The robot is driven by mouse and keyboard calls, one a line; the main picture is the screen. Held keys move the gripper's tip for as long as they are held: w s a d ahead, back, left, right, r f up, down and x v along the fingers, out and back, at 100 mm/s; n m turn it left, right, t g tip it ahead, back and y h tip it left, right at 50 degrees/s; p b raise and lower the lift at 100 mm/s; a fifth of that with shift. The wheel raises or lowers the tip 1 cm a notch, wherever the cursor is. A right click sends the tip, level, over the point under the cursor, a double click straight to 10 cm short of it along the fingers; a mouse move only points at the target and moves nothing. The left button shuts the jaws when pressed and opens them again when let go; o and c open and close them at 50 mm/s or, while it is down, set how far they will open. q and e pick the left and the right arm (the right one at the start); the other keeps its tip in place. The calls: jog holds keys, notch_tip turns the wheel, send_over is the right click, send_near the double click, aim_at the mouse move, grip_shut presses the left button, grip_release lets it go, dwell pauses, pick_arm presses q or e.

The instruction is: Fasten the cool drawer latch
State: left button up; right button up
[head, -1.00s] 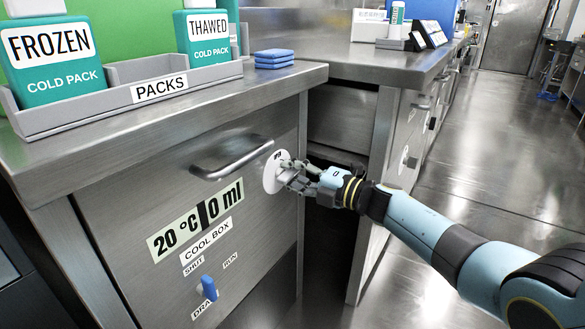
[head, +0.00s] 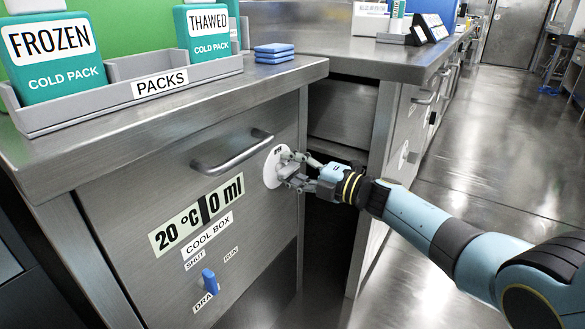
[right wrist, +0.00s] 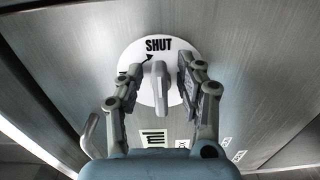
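The cool drawer front (head: 130,240) is a grey metal panel with a bar handle (head: 232,152) and a "COOL BOX" label (head: 208,235). It looks flush under the counter. Its latch is a grey knob (right wrist: 161,88) on a round white disc (head: 271,170), which also shows in the right wrist view (right wrist: 128,62). The knob stands upright there, below the word "SHUT" and a small black pointer. My right gripper (head: 296,170) is at the disc; its fingers (right wrist: 160,75) are open on either side of the knob, with gaps showing. My left gripper is not in view.
A blue drain lever (head: 210,281) sits low on the drawer front. On the counter (head: 130,145) stand a grey packs tray (head: 120,107) with cold packs and a stack of blue pads (head: 274,53). A dark gap (head: 325,235) separates this counter from the other one. Open floor lies right.

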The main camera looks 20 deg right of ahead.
jog(key=shift+s+d+f, duration=0.1)
jog(key=shift+s+d, duration=0.2)
jog(key=shift+s, duration=0.05)
jog(key=v, duration=1.1)
